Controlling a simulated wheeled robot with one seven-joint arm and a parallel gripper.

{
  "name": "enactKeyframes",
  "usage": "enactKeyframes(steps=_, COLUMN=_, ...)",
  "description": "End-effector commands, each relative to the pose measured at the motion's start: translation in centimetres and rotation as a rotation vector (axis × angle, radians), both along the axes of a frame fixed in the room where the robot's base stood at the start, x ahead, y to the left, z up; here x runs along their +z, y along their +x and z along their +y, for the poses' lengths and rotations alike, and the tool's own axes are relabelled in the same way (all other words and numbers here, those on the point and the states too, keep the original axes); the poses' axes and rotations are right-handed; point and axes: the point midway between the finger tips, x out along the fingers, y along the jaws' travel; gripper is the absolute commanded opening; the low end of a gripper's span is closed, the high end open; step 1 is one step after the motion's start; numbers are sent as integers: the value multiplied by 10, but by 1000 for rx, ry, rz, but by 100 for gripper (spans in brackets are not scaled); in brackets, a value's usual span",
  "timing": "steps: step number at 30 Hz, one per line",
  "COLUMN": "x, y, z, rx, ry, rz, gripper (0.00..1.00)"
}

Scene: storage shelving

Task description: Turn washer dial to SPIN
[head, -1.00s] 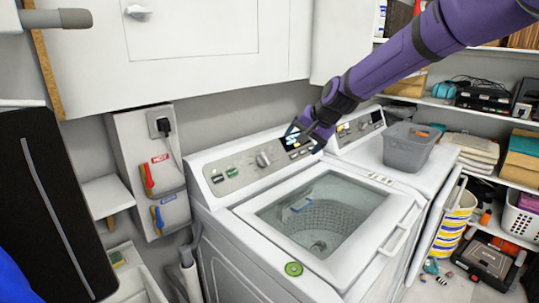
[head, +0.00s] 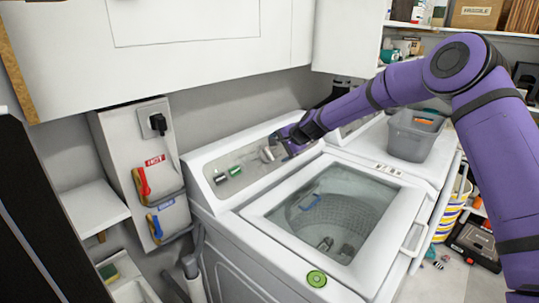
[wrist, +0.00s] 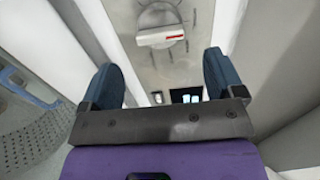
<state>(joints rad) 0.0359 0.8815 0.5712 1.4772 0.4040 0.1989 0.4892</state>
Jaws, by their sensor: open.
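The washer dial (head: 267,154) is a silver knob on the grey control panel (head: 235,172) at the back of the near washer. In the wrist view the dial (wrist: 160,37) shows a raised bar handle, with a red mark at its right end and a printed ring around it. The ring's labels are too small to read. My gripper (head: 276,143) is at the panel, close to the dial's right side. In the wrist view my gripper (wrist: 160,75) is open and empty. The dial lies beyond the fingertips, roughly centred between them, and no finger touches it there.
The washer's glass lid (head: 330,210) is in front of the panel. Green and dark switches (head: 228,173) lie left of the dial. A grey bin (head: 412,135) stands on the right-hand machine. White cabinets (head: 200,50) hang above; red and blue valves (head: 158,200) are at left.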

Motion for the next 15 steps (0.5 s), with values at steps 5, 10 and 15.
enactKeyframes(steps=5, x=-23, y=15, z=21, rx=1, ry=0, rz=1, gripper=87)
enactKeyframes(steps=10, x=-38, y=25, z=34, rx=1, ry=0, rz=0, gripper=87)
enactKeyframes(steps=15, x=-46, y=31, z=40, rx=1, ry=0, rz=-1, gripper=87)
